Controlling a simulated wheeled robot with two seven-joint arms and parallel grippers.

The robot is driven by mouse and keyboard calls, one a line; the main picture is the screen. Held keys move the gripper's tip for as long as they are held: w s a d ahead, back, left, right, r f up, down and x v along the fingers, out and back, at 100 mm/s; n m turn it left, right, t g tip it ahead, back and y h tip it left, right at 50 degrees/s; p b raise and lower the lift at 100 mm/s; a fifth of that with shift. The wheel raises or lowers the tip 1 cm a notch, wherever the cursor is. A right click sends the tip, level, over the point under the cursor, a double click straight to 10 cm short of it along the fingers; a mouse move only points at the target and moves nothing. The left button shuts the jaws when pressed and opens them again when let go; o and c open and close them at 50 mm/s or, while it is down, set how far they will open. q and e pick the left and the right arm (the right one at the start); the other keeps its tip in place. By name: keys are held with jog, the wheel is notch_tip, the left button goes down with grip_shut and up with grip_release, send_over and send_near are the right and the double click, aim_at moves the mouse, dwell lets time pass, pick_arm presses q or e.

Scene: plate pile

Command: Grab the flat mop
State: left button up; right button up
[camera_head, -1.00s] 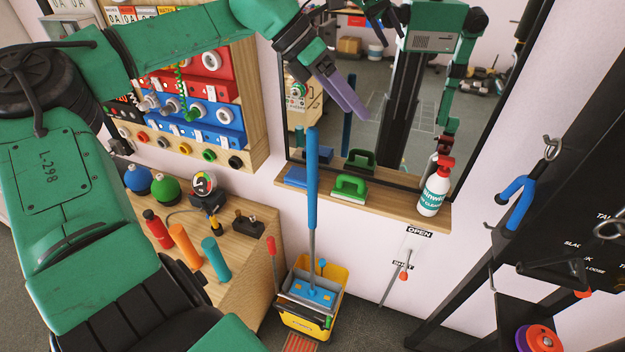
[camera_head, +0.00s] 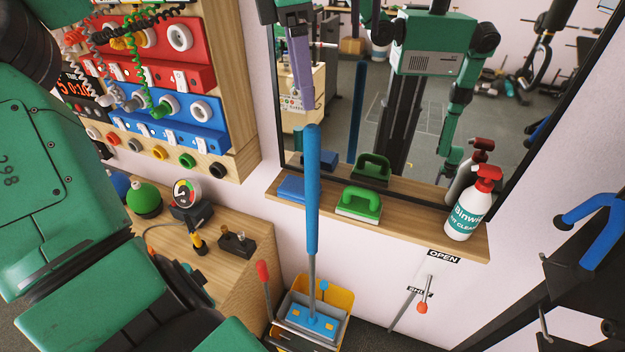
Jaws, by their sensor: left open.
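The flat mop stands upright, with a long blue handle (camera_head: 312,190), a grey pole and a flat blue head (camera_head: 311,319). Its head rests in the yellow bucket (camera_head: 338,296) on the floor. My left gripper (camera_head: 303,104) comes down from the top edge, with its purple fingers pointing downward just above the handle's top. It is open and holds nothing; the fingers overlap in this view, and the depth gap to the handle is unclear. My right gripper is not in view.
A wooden ledge (camera_head: 408,212) under the mirror (camera_head: 415,115) holds a blue block (camera_head: 292,189), a green-handled scrubber (camera_head: 360,203) and a spray bottle (camera_head: 473,205). A wooden cabinet (camera_head: 240,268) stands left of the bucket. A black rack (camera_head: 560,300) is at right.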

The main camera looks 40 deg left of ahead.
aim_at(313, 143)
pick_arm(q)
jog(key=f+p, duration=0.1)
jog(key=f, duration=0.3)
jog(key=w+f+p, duration=0.1)
jog(key=f, duration=0.3)
jog(key=w+f+p, duration=0.1)
jog(key=f, duration=0.3)
jog(key=shift+f, duration=0.15)
jog(key=shift+w+f, duration=0.1)
jog(key=shift+f, duration=0.05)
grip_shut()
dwell(0.6)
